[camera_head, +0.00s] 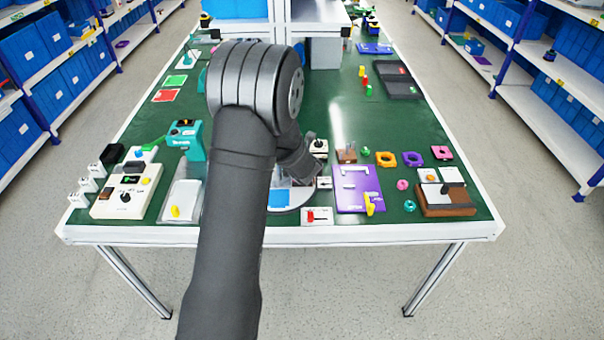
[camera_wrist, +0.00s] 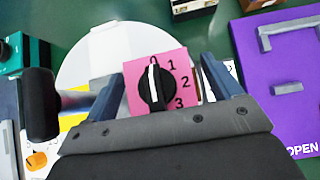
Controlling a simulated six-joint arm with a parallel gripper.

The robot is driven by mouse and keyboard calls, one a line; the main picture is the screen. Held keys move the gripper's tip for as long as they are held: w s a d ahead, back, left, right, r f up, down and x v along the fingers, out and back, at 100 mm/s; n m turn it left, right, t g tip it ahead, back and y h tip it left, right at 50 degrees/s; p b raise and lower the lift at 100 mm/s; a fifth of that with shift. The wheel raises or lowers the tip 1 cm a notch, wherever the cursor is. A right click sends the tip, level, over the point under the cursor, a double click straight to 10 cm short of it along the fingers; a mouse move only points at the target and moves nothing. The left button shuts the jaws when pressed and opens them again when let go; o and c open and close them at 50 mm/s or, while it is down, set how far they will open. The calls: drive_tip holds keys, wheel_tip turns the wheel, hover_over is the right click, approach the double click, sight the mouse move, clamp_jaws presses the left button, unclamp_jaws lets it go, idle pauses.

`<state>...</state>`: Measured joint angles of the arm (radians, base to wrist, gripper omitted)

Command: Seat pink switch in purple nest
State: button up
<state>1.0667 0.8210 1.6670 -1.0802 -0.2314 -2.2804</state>
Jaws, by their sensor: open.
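The pink switch (camera_wrist: 133,84) has a black round knob with a white pointer and the numbers 1, 2, 3. In the wrist view it lies between the two fingers of my gripper (camera_wrist: 163,76), which is open, with a finger on each side. I cannot tell whether either finger touches it. The arm hides the switch in the head view. A purple board (camera_wrist: 254,91) with grey raised rails and the word OPEN, apparently the purple nest, lies to the right of my gripper. It also shows in the head view (camera_head: 350,201), with a yellow piece at its front right.
A white round plate (camera_wrist: 88,55) lies under and behind the switch. A teal device (camera_head: 190,140) and a cream control box (camera_head: 125,195) stand at left. Orange (camera_head: 386,153) and purple (camera_head: 413,152) pieces and a brown-based box (camera_head: 446,209) lie at right.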

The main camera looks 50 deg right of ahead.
drive_tip(key=shift+w+d+f, duration=0.1)
drive_tip(key=shift+f, duration=0.05)
drive_tip(key=c, duration=1.2)
drive_tip(key=shift+o, duration=0.2)
